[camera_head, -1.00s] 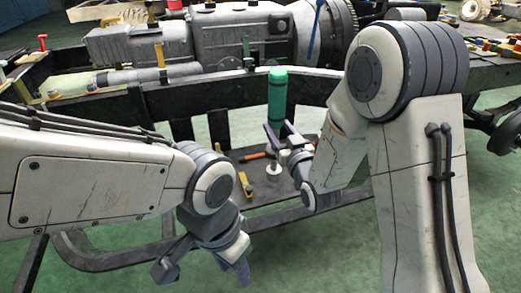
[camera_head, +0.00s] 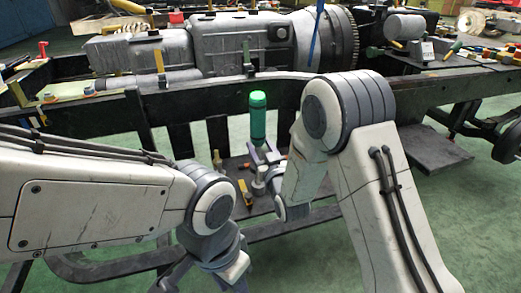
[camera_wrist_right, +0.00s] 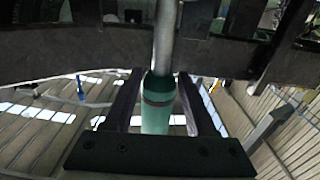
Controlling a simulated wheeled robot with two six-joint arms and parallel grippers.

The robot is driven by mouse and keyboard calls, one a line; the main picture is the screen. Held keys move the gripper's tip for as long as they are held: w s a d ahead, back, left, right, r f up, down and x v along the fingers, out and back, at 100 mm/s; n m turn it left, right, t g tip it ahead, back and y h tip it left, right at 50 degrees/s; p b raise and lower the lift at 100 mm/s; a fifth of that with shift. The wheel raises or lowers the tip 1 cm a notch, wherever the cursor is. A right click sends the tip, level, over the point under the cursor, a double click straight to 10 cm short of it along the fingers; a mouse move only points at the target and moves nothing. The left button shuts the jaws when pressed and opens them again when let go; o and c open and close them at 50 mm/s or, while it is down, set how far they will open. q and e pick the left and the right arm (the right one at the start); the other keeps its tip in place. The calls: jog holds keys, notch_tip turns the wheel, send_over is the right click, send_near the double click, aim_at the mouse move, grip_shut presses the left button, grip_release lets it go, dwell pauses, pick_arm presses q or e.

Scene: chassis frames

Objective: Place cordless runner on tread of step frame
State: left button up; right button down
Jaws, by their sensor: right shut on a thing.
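The green cordless runner (camera_head: 258,118) is a cylinder held upright in front of the dark side rail. My right gripper (camera_head: 264,153) is shut around it. In the right wrist view the runner (camera_wrist_right: 157,100) lies between the two dark fingers, with a grey shaft running from its end. The tread of the step frame (camera_head: 264,206) is a dark board low behind the arms. My gripper and arm hide part of it, and I cannot tell if the runner's lower end touches it. My left gripper (camera_head: 207,279) is open and empty, low in front of the frame, its tips partly cut off.
A yellow-handled tool (camera_head: 246,193) and an orange-handled item lie on the tread near the runner. The grey gearbox (camera_head: 235,45) and dark rail (camera_head: 205,95) stand behind. Small coloured parts sit on the right end of the chassis. Green floor is open at lower right.

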jog(key=shift+r, duration=0.25)
jog(key=shift+f, duration=0.15)
jog(key=shift+c, duration=1)
grip_release()
jog(key=shift+f, duration=0.15)
